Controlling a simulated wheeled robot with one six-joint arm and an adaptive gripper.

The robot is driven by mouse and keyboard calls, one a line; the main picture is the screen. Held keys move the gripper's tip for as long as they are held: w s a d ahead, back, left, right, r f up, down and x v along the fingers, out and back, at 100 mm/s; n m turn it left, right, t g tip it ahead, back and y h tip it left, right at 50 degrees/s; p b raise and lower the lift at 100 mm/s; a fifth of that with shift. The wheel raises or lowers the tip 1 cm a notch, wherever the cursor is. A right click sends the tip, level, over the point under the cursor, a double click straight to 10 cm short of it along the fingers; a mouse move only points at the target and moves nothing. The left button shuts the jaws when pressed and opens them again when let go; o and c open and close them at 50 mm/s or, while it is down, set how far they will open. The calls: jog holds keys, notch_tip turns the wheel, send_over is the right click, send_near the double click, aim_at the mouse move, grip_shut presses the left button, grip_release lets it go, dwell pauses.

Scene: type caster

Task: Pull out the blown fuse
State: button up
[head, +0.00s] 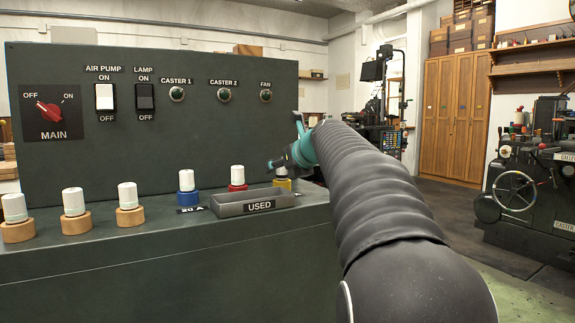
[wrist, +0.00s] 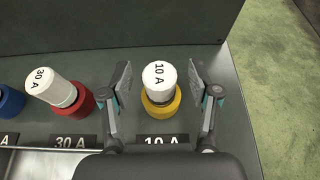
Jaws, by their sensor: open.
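In the wrist view a white fuse marked 10 A (wrist: 160,78) stands upright in a yellow base (wrist: 161,105). My gripper (wrist: 160,82) is open, with one finger on each side of this fuse and a visible gap on both sides. In the head view my gripper (head: 287,158) is over the yellow base (head: 281,185), and it partly hides that fuse. A white 30 A fuse (head: 237,173) stands in a red base (head: 237,187). Another white fuse (head: 186,179) stands in a blue base (head: 189,199). No mark of a blown fuse is readable.
A grey tray labelled USED (head: 228,205) sits in front of the coloured bases and looks empty. Three white fuses (head: 74,201) stand in wooden holders (head: 76,224) at left. The upright panel (head: 200,130) behind carries a red MAIN switch (head: 50,112), two rocker switches and three lamps.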

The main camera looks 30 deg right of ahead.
jog(key=shift+w, duration=0.15)
grip_shut()
dwell(0.4)
jog(key=shift+r+p, duration=0.65)
jog(key=shift+p, duration=0.35)
jog(key=shift+r+p, duration=2.25)
jog(key=shift+p, duration=0.4)
